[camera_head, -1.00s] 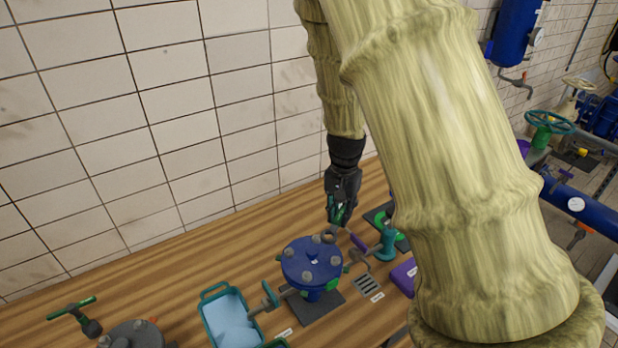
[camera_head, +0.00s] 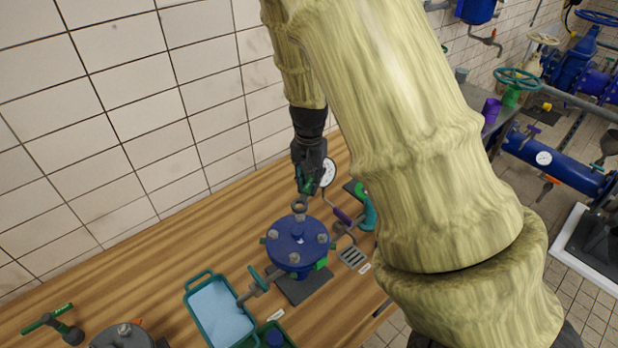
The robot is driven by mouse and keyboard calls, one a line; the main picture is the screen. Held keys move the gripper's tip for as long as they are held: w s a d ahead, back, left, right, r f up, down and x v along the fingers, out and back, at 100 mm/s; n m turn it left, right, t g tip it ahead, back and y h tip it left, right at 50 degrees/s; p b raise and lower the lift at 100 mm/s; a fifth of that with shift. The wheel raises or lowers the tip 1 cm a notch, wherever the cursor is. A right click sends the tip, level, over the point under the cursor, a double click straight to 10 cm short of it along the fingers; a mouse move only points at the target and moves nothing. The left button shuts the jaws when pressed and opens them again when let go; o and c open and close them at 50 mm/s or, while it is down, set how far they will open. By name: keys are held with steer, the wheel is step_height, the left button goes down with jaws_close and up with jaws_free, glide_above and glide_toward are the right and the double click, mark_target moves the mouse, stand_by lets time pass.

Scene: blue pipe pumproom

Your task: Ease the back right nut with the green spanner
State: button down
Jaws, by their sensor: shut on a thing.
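My gripper (camera_head: 308,180) is shut on the green spanner (camera_head: 299,205) and points down over the back of the blue flanged vessel (camera_head: 297,247). The spanner's grey ring end hangs below the fingers, right by the back nut (camera_head: 299,217) on the lid. I cannot tell whether the ring sits around that nut or just above and behind it. Other nuts stand at the lid's left (camera_head: 272,234), right (camera_head: 322,238) and front (camera_head: 295,258). My fingers hide most of the spanner's handle.
A teal tray (camera_head: 190,300) and a green bin (camera_head: 285,338) stand in front left. A gauge (camera_head: 328,172) stands behind the gripper. A slotted grey plate (camera_head: 353,257) and a teal fitting (camera_head: 367,210) lie right. The bench's back left is clear; my arm hides the right.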

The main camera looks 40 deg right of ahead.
steer(key=shift+s+f, duration=0.25)
steer(key=shift+w+f+b, duration=0.25)
steer(key=shift+f+b, duration=0.2)
steer(key=shift+f, duration=0.35)
steer(key=shift+s, duration=0.15)
steer(key=shift+s+a+f+b, duration=0.15)
steer(key=shift+f+b, duration=0.15)
steer(key=shift+f, duration=0.2)
steer(key=shift+f, duration=0.4)
steer(key=shift+f, duration=0.1)
